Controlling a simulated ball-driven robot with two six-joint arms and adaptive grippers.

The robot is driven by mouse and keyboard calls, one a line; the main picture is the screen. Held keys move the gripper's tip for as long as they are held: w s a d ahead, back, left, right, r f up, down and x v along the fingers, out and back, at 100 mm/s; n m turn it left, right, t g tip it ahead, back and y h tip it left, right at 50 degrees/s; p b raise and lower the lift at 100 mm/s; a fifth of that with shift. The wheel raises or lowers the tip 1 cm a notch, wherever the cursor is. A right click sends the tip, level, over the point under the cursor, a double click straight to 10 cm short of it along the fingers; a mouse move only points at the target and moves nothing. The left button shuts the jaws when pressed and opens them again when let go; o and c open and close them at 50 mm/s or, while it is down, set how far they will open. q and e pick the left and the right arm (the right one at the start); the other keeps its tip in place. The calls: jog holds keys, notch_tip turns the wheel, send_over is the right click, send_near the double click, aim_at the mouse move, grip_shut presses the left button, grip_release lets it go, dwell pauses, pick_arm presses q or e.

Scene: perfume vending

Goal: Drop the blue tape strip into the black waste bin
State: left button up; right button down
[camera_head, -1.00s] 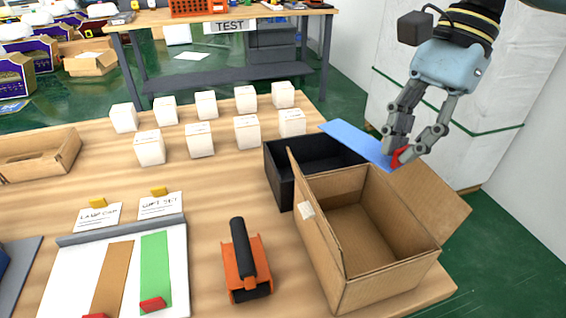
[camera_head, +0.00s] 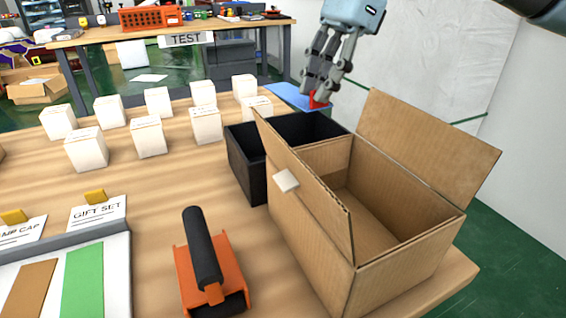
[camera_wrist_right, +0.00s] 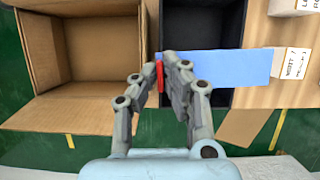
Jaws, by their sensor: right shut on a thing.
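My right gripper (camera_head: 318,95) is shut on the red tab (camera_head: 317,101) at one end of the blue tape strip (camera_head: 291,95). The strip sticks out flat to the left of the fingers in the head view. In the right wrist view the strip (camera_wrist_right: 230,66) lies across the view over the black waste bin (camera_wrist_right: 199,27), reaching past its right side. The bin (camera_head: 252,181) stands on the table behind and left of the cardboard box in the head view. The strip is above the bin's far side. My left gripper is not in view.
An open cardboard box (camera_head: 402,272) with raised flaps stands right beside the bin. An orange tape dispenser (camera_head: 190,270) sits in front. Several white boxes (camera_head: 148,137) stand left of the bin. A board with brown and green strips (camera_head: 118,275) lies at lower left.

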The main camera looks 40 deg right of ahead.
jog(key=shift+f, duration=0.5)
jog(key=c, duration=1.4)
grip_release()
jog(key=shift+r, duration=0.1)
notch_tip(320, 180, up, 10)
jog(key=shift+f, duration=0.1)
